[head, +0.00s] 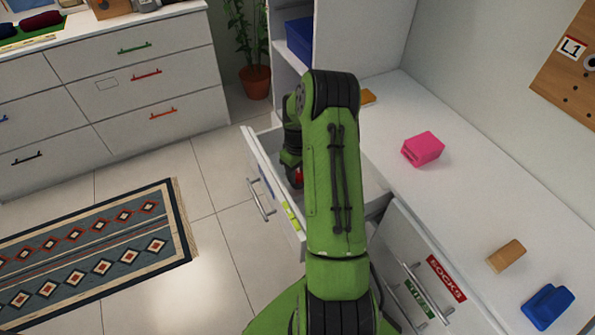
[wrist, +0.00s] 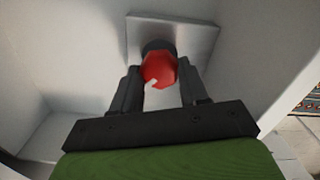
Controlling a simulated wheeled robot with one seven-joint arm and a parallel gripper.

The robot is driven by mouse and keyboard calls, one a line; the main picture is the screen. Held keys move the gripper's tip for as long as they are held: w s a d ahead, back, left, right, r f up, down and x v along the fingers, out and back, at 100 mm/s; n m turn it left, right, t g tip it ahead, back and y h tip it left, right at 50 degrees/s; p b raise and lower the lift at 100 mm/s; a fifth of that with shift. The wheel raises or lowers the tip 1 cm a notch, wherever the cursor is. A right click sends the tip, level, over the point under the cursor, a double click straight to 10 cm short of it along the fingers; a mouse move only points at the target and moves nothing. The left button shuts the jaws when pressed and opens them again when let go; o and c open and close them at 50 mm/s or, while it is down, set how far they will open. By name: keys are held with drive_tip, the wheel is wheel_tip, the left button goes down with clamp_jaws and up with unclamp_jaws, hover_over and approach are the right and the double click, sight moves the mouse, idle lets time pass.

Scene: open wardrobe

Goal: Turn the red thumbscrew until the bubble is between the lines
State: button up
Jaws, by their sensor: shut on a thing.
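The red thumbscrew (wrist: 158,70) sits on a dark shaft in front of a pale square plate (wrist: 195,36), with a small white mark on its lower part. My gripper (wrist: 159,80) is around it, one dark finger on each side, shut on it. In the head view a bit of the red thumbscrew (head: 299,176) shows inside the open drawer, beside my green arm. A yellow-green strip (head: 292,216) lies on the drawer's front edge, partly behind my arm. It may be the level vial; I cannot make out a bubble or lines.
The open drawer (head: 262,172) has pale walls close around my gripper. A pink block (head: 423,149), a tan block (head: 506,256) and a blue object (head: 547,307) lie on the white top at right. A patterned rug (head: 90,255) lies on the floor at left.

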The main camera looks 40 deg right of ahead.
drive_tip(key=m, duration=0.6)
drive_tip(key=shift+m, duration=0.4)
drive_tip(key=m, duration=0.3)
drive_tip(key=shift+d+m+p, duration=0.1)
drive_tip(key=shift+m+p, duration=0.2)
drive_tip(key=m, duration=0.3)
drive_tip(key=shift+m, duration=0.3)
drive_tip(key=m, duration=0.7)
drive_tip(key=shift+s, duration=0.1)
drive_tip(key=m, duration=0.6)
drive_tip(key=shift+m, duration=0.4)
drive_tip(key=o, duration=1.1)
drive_tip(key=shift+c, duration=0.2)
